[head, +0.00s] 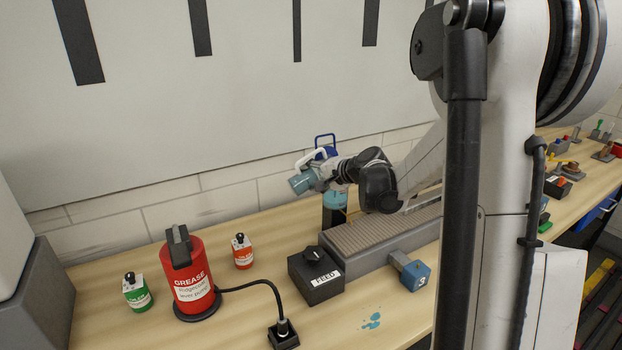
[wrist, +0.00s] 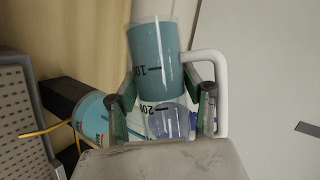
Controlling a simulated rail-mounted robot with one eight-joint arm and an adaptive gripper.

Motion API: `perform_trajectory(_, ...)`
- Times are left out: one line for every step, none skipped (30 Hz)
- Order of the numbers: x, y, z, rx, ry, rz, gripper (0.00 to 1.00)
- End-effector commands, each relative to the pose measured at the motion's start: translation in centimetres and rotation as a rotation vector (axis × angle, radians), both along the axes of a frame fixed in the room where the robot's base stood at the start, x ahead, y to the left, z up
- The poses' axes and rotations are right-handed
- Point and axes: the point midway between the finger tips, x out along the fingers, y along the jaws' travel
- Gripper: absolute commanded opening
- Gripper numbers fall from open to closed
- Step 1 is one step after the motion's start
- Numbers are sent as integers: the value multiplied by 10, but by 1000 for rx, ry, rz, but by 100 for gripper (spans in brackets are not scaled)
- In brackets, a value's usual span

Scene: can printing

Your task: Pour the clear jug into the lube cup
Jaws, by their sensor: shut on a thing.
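The clear jug (head: 303,182) holds teal liquid and has a white handle. It is tilted in the head view, raised above the table near the back wall. My gripper (head: 322,178) is shut on it. In the wrist view, the jug (wrist: 153,55) shows volume marks and sits between the fingers of my gripper (wrist: 162,100). A teal, labelled surface (wrist: 93,115) shows left of the jug in the wrist view.
A grey ribbed conveyor (head: 375,232) and a FEED box (head: 315,277) stand at the centre. A red grease can (head: 190,278), green bottle (head: 137,292) and orange bottle (head: 242,252) stand left. Teal spots (head: 372,320) mark the table front.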

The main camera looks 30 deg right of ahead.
Motion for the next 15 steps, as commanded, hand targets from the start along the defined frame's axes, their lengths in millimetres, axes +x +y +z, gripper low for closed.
perform_trajectory(0, 0, 1, 6, 0, 0, 1)
perform_trajectory(0, 0, 1, 10, 0, -1, 1)
perform_trajectory(0, -1, 2, 15, 0, -1, 1)
perform_trajectory(0, -1, 2, 20, 0, -1, 1)
perform_trajectory(0, -1, 3, 23, 0, -1, 1)
perform_trajectory(0, -1, 3, 29, 0, -1, 1)
perform_trajectory(0, -1, 4, 32, -1, -1, 1)
perform_trajectory(0, -1, 4, 37, 0, -1, 1)
perform_trajectory(0, -1, 4, 42, 0, -2, 1)
perform_trajectory(0, -1, 5, 46, 0, -2, 1)
perform_trajectory(0, -1, 5, 50, 0, -2, 1)
perform_trajectory(0, -1, 6, 54, 0, -2, 1)
perform_trajectory(0, -1, 6, 58, 1, -1, 1)
perform_trajectory(0, -1, 6, 61, 0, -1, 1)
perform_trajectory(0, -1, 7, 67, 1, -2, 1)
